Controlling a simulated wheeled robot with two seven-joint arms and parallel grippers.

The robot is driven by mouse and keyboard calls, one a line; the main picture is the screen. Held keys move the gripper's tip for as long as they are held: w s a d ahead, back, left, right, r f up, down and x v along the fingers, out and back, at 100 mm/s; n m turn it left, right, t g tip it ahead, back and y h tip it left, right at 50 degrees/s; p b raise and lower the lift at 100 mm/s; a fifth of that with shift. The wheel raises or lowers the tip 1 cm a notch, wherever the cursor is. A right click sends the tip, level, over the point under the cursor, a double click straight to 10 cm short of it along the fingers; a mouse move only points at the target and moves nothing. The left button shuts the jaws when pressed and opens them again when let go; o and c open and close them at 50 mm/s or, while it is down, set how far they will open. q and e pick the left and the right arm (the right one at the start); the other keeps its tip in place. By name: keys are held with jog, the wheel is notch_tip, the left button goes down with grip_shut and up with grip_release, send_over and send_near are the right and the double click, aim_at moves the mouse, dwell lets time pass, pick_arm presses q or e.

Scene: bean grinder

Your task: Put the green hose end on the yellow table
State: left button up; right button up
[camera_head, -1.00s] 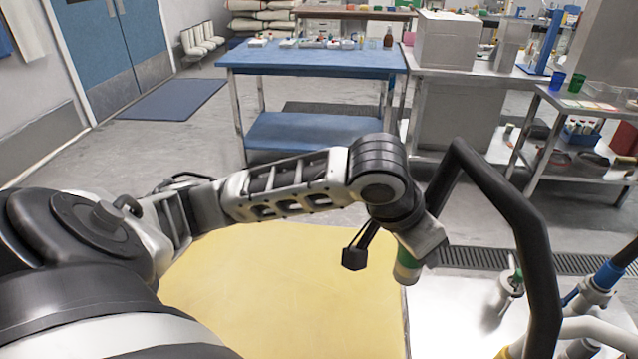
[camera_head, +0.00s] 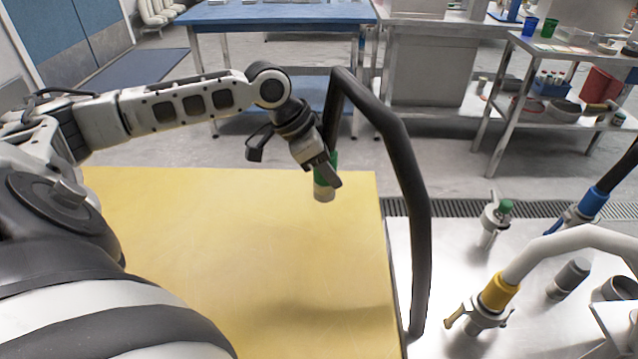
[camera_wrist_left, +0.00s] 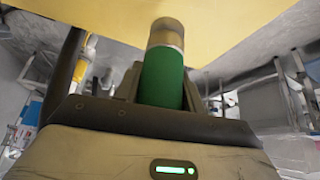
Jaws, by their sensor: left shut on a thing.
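The green hose end (camera_head: 325,185) has a green sleeve and a pale metal tip, and a thick black hose (camera_head: 412,190) arches from it down to the metal table on the right. My left gripper (camera_head: 328,172) is shut on the green hose end and holds it above the far right part of the yellow table (camera_head: 200,260), with its tip pointing down. The left wrist view shows the green sleeve (camera_wrist_left: 163,82) between the fingers and the yellow surface (camera_wrist_left: 240,15) beyond the tip. My right gripper is not in view.
A metal table (camera_head: 450,330) adjoins on the right. It carries a white hose with a yellow collar (camera_head: 498,292), a green-topped valve fitting (camera_head: 497,215) and a blue-collared hose (camera_head: 592,202). The yellow table's visible top is clear. A blue table (camera_head: 275,14) stands behind.

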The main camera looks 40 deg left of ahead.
aim_at(319, 185)
pick_arm(q)
jog(key=shift+s+a+f, duration=0.1)
jog(key=shift+a+f, duration=0.65)
jog(key=shift+f, duration=0.05)
jog(key=f, duration=0.3)
jog(key=shift+a+f+b, duration=0.25)
jog(key=shift+f+b, duration=0.05)
jog(key=shift+f, duration=0.05)
jog(key=o, duration=1.3)
jog(key=shift+s+f, duration=0.1)
jog(key=p+v, duration=0.1)
jog(key=v, duration=1.1)
